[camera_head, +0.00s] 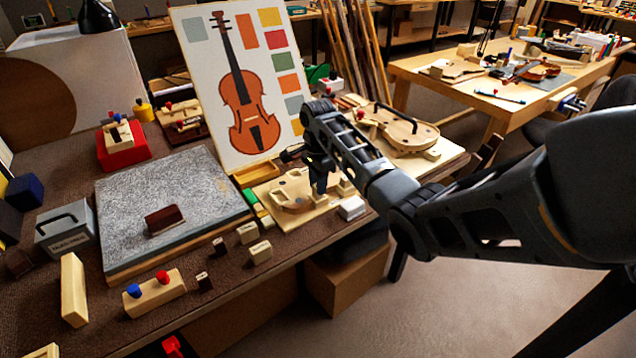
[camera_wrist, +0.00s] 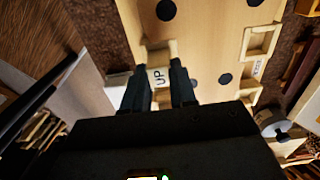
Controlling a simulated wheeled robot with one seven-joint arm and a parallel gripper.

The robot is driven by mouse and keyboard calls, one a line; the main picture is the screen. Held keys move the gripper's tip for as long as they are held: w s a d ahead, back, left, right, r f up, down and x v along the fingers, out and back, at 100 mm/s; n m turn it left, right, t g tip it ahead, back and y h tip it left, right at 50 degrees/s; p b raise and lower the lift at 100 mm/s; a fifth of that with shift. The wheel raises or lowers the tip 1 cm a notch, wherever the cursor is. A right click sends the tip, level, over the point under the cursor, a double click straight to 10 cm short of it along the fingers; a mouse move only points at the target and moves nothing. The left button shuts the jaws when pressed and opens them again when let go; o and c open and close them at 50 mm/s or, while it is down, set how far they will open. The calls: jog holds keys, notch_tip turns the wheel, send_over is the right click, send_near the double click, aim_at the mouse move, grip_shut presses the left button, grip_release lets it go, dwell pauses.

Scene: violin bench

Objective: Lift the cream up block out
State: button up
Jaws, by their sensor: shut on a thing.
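The cream block marked UP (camera_wrist: 158,78) sits between the two fingers of my gripper (camera_wrist: 159,92) in the wrist view. The fingers are shut on its sides. The block is at a notch along the edge of a pale wooden board (camera_wrist: 200,35) with dark round spots. I cannot tell whether it is seated in the notch or slightly raised. In the head view my gripper (camera_head: 318,184) points down over the board with the violin-shaped form (camera_head: 290,196), and hides the block there.
Another notch in the board holds a labelled block (camera_wrist: 258,68). A white block (camera_head: 351,208) stands right of the board. A violin poster (camera_head: 215,60) rises behind it. A second violin body with a clamp (camera_head: 405,132) lies to the right. Small cream blocks (camera_head: 260,252) sit near the front edge.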

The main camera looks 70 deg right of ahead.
jog(key=shift+r, duration=0.15)
jog(key=shift+r+p, duration=1.25)
jog(key=shift+p, duration=0.15)
jog(key=shift+r+p, duration=0.45)
jog(key=shift+r, duration=0.75)
jog(key=shift+r, duration=0.1)
notch_tip(320, 180, up, 7)
jog(key=shift+d, duration=0.1)
